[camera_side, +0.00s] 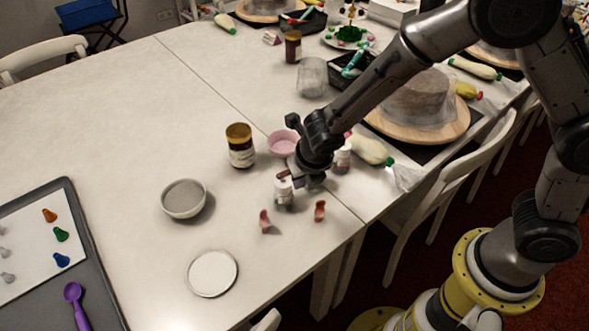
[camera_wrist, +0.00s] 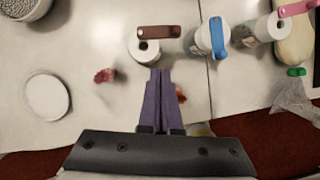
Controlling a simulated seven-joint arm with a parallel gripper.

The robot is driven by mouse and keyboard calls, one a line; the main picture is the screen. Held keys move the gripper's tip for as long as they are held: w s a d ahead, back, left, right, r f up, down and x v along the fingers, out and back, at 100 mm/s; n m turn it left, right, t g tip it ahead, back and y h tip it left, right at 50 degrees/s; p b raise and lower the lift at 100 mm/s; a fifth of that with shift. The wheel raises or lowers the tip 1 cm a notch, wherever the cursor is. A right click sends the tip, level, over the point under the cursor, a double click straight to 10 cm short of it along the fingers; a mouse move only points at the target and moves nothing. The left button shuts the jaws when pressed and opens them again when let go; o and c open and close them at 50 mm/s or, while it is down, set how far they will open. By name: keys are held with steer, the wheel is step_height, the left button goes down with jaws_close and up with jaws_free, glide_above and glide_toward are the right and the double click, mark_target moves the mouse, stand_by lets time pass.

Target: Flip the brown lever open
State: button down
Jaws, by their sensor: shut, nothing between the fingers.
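The brown lever (camera_wrist: 158,32) lies flat across the top of a small white cylinder (camera_wrist: 144,50) in the wrist view. The lever sticks out to the right of the cylinder, and a dark round hole shows in the cylinder's top. My gripper (camera_wrist: 160,72) is shut and empty. In the wrist view its fingertips appear just below and right of the cylinder; whether they touch it is unclear.
Small reddish pieces (camera_side: 264,221) lie in front. A bowl (camera_side: 184,200), a jar (camera_side: 240,147) and a white disc (camera_side: 212,273) stand left.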

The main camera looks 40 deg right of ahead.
steer(key=v, duration=0.9)
steer(key=shift+r, duration=0.4)
